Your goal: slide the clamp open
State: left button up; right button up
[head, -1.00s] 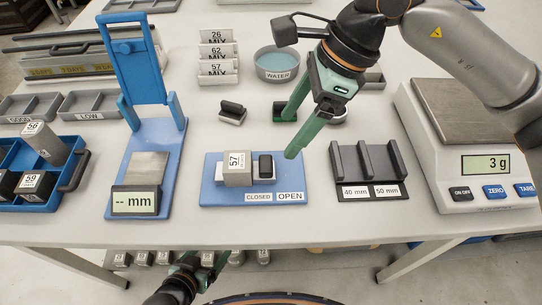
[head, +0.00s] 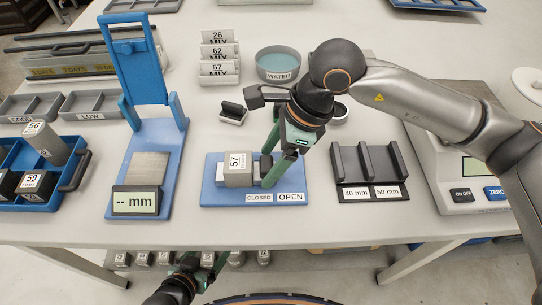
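The clamp is a blue base (head: 212,188) with a grey block marked 57 (head: 236,170) sitting in it. Its small black slider knob (head: 264,163) is just right of the block, above the CLOSED label (head: 258,198); the OPEN label (head: 291,197) is to the right. My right gripper (head: 268,170) is low over the clamp, one finger on the far side of the knob and one on the near side. The near finger partly hides the knob; I cannot tell whether the fingers touch it. My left gripper (head: 203,265) is below the table's front edge, its fingers unclear.
A black slotted rack (head: 367,165) with 40 mm and 50 mm labels stands right of the clamp. A blue gauge stand (head: 178,160) with a display is on the left. A scale (head: 440,185) is at the right, partly behind my arm. A water bowl (head: 279,64) is behind.

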grip_shut()
dwell(0.4)
